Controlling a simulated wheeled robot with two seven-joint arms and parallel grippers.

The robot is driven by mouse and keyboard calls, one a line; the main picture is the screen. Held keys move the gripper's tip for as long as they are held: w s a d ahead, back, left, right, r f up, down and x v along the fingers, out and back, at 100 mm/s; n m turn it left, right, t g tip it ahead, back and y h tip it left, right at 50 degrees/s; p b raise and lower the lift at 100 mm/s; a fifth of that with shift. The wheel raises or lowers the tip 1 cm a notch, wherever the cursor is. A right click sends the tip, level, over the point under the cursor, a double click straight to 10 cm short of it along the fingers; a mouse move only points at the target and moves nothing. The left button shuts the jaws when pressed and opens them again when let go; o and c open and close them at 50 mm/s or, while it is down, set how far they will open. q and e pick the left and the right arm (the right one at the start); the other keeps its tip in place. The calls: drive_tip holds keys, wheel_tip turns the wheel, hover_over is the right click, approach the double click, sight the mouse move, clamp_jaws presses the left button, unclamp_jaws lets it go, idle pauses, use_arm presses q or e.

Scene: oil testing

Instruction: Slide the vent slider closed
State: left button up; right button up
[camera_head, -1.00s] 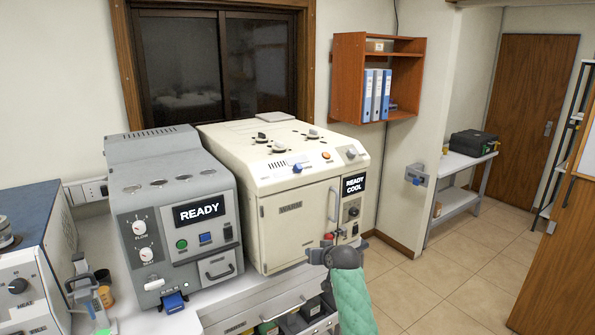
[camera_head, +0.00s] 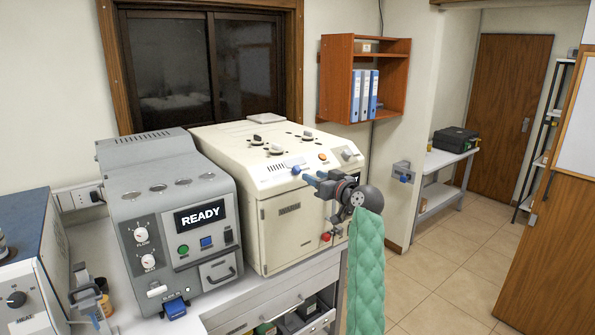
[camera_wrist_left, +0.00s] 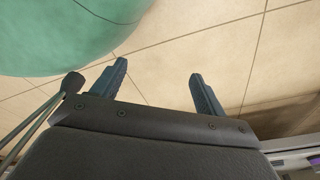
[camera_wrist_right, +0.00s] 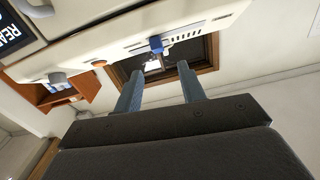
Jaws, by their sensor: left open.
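The vent slider is a small blue knob (camera_head: 296,170) on the upper front edge of the cream machine, at the right end of a row of dark vent slots (camera_head: 277,167). My right gripper (camera_head: 309,179) is just right of the knob, with its fingers pointing left toward it. In the right wrist view the blue knob (camera_wrist_right: 156,44) lies beyond the spread, empty fingers (camera_wrist_right: 160,75), apart from them. My left gripper (camera_wrist_left: 158,72) is open and empty over the tiled floor in the left wrist view. It is not seen in the head view.
The cream machine (camera_head: 283,230) has more knobs on its top and front. An orange button (camera_head: 323,157) and grey knob (camera_head: 347,154) are near my right gripper. A grey machine (camera_head: 190,225) showing READY stands left. Open floor lies to the right.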

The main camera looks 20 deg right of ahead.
sight(298, 168)
drive_tip(key=shift+n, duration=0.4)
drive_tip(key=p+x, duration=0.3)
drive_tip(key=x, duration=0.3)
drive_tip(key=shift+w+d+p, duration=0.1)
drive_tip(key=shift+w+p, duration=0.25)
drive_tip(key=shift+p, duration=0.05)
use_arm(q)
drive_tip(key=s+a, duration=0.1)
drive_tip(key=s, duration=0.8)
drive_tip(key=shift+s+a+f, duration=0.3)
drive_tip(key=shift+s+a, duration=0.05)
drive_tip(key=shift+a, duration=0.05)
use_arm(e)
drive_tip(key=shift+w+a+f, duration=0.1)
drive_tip(key=shift+w+a, duration=0.15)
drive_tip(key=shift+w, duration=0.3)
use_arm(q)
drive_tip(key=shift+d, duration=0.1)
use_arm(e)
clamp_jaws()
